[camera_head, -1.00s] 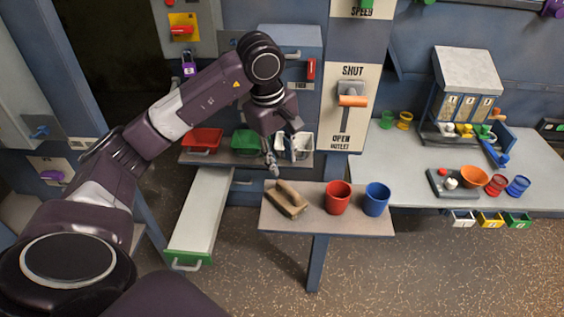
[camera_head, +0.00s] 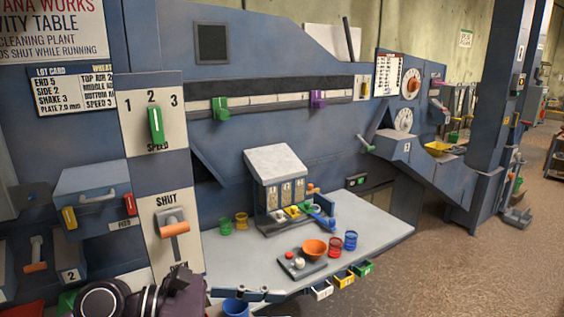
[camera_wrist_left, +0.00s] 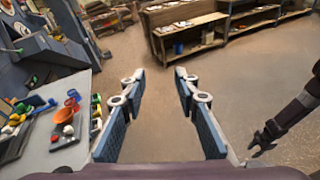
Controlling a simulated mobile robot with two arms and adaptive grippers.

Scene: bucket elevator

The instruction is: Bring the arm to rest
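My left arm (camera_head: 172,297) shows only at the bottom edge of the head view, in front of the machine. Its gripper (camera_head: 246,294) is at that bottom edge, before the grey table. In the left wrist view the two blue-padded fingers of my left gripper (camera_wrist_left: 162,112) stand wide apart with nothing between them. My right gripper (camera_wrist_left: 264,140) shows small at the right of the left wrist view, its fingers apart and empty, over the floor.
The grey table (camera_head: 370,243) holds a small tray, an orange bowl and coloured cups. The SHUT lever (camera_head: 173,226) is close at left. Open floor (camera_wrist_left: 225,75) lies beyond the fingers.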

